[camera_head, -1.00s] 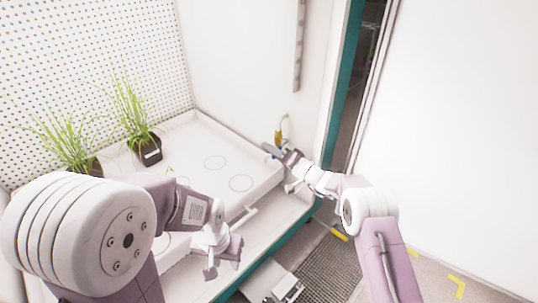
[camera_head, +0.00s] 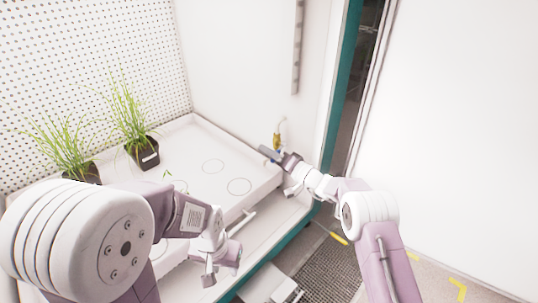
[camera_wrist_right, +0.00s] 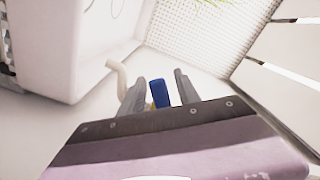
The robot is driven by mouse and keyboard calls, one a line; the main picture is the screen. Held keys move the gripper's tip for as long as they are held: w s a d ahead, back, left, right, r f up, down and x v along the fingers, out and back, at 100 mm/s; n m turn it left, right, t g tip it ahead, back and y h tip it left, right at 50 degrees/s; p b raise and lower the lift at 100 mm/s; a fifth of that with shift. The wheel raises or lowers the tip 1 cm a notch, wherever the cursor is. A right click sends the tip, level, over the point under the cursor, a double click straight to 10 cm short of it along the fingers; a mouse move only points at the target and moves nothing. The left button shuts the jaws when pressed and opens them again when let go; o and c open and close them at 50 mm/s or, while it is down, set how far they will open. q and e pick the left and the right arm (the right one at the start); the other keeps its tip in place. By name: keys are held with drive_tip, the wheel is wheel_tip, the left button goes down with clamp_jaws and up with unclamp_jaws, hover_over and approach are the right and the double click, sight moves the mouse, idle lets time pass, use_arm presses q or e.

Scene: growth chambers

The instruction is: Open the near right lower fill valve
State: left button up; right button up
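The fill valve is a small brass fitting (camera_head: 277,140) by the right end of the white tray, against the chamber wall. Its blue handle (camera_wrist_right: 160,94) shows in the right wrist view between the two grey fingers of my right gripper (camera_wrist_right: 162,92). Thin gaps show on both sides of the handle, so the fingers are open around it and not closed on it. In the head view my right gripper (camera_head: 271,155) is at the valve and hides most of the handle. My left gripper (camera_head: 222,263) is open and empty, in front of the tray.
The white tray (camera_head: 265,184) has ring marks and a handle on its front. Two potted grasses (camera_head: 148,155) stand at its left. A pale box (camera_head: 268,284) is on the floor beside a dark grate (camera_head: 330,275).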

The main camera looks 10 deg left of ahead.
drive_tip(key=p+v, duration=0.4)
drive_tip(key=v, duration=0.5)
